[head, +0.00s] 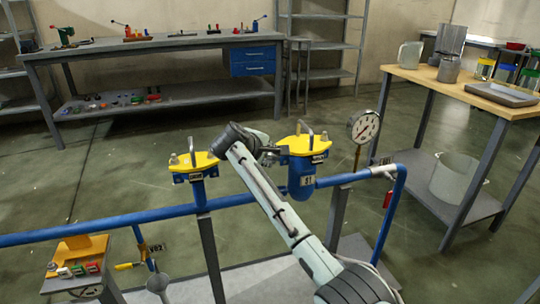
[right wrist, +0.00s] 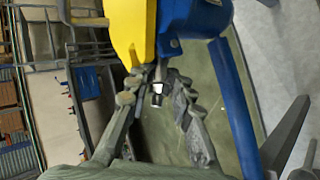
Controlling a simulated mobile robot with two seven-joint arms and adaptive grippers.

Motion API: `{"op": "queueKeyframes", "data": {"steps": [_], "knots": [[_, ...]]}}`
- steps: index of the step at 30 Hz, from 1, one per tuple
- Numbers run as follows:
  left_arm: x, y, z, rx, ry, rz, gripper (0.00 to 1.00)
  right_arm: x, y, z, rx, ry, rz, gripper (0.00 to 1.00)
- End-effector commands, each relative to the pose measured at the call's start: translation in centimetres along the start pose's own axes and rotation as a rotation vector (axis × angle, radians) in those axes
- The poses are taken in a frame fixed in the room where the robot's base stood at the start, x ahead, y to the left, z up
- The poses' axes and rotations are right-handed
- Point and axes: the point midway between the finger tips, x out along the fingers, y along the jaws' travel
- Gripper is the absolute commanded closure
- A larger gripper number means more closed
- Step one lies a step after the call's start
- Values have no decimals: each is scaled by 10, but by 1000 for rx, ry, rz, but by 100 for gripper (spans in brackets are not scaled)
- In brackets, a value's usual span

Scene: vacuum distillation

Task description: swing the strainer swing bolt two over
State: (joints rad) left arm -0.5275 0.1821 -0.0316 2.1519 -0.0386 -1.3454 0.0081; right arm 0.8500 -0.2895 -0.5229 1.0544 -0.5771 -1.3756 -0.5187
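The strainer with the yellow cover (head: 308,146) and blue body (head: 301,180) stands on the blue pipe, right of centre in the head view. My right gripper (head: 280,151) is at the left edge of its cover. In the right wrist view the yellow cover (right wrist: 128,35) and blue body (right wrist: 195,18) fill the top. My right gripper (right wrist: 157,95) has its fingers apart. A small silver and black piece, probably a swing bolt (right wrist: 157,92), shows between them; contact cannot be told. My left gripper is not in view.
A second yellow-topped fitting (head: 194,162) stands on the pipe to the left. A pressure gauge (head: 363,126) rises close on the right. The blue pipe (head: 100,229) crosses the front. A small stand with coloured parts (head: 78,268) is at lower left. A wooden-topped table (head: 450,80) stands at right.

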Motion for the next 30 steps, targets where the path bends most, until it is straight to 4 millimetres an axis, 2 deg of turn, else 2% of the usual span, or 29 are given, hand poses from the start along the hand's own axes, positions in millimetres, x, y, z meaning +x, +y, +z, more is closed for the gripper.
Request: {"op": "queueKeyframes", "data": {"steps": [13,24,30], "knots": [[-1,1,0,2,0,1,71,-6,0,0,0,1,1,71],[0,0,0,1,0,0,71,-60,0,-1,0,3,1,71],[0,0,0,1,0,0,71,-77,-1,0,0,1,-1,71]]}}
